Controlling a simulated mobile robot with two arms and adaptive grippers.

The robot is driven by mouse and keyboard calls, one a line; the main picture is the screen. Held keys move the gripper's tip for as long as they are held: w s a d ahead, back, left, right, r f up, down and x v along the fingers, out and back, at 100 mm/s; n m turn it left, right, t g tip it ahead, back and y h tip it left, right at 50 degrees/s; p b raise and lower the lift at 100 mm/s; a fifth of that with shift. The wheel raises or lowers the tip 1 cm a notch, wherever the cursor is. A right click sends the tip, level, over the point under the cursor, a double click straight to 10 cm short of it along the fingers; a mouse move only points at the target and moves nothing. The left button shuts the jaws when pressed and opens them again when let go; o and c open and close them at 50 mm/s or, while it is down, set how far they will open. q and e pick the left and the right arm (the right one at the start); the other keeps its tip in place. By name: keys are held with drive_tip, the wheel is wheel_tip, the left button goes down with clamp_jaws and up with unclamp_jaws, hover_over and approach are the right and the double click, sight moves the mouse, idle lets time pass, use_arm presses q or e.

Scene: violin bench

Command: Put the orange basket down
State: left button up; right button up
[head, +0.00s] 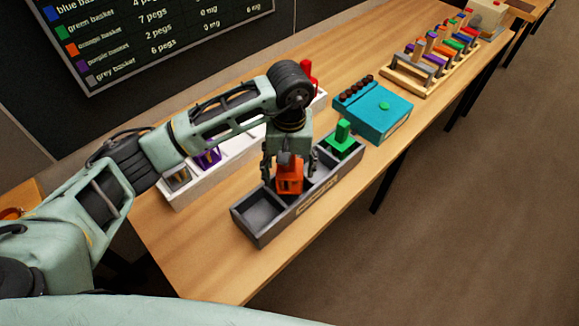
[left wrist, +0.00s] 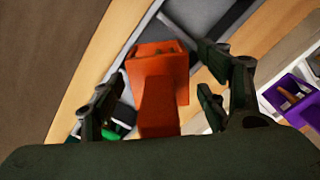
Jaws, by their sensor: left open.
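The orange basket (head: 289,181) is upright at the middle compartment of the dark grey divided tray (head: 311,205). Its lower part is hidden by the tray's front wall. My left gripper (head: 287,177) is over it, pointing down, with a finger on either side. In the left wrist view the orange basket (left wrist: 158,65) is between the open fingers (left wrist: 160,88), with gaps visible on both sides. Whether its base rests fully on the tray floor cannot be told. My right gripper is not in view.
A green basket (head: 343,143) sits in the tray's far compartment; the near compartment is empty. Behind is a white tray (head: 232,146) with a purple basket (head: 208,158) and a red one (head: 308,76). A teal box (head: 381,115) and peg rack (head: 432,65) stand farther along the bench.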

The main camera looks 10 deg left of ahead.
use_arm(q)
wheel_tip(320, 180, up, 10)
drive_tip(key=b, duration=0.3)
drive_tip(key=shift+w+r, duration=0.1)
drive_tip(key=shift+r, duration=0.7)
